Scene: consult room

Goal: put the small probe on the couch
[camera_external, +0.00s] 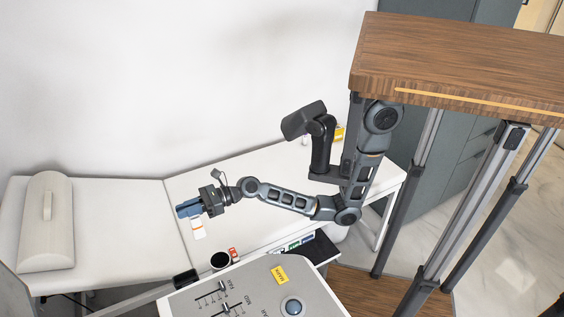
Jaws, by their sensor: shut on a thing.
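The couch (105,218) is a long cream padded bench along the wall, with a seam across its middle. My gripper (189,210) has blue fingers and is over the couch near this seam. It is shut on a small white thing with an orange band, which seems to be the small probe (199,229). The probe hangs below the fingers, and its upper part is hidden by them. It looks to be above the couch top, near the front edge; I cannot tell the exact height or whether it touches.
A cream bolster (47,222) lies at the couch's left end. In front are a dark cup (221,261), a small orange-and-white item (233,254) and a grey console (250,290) with sliders. The couch's left section is clear between bolster and gripper.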

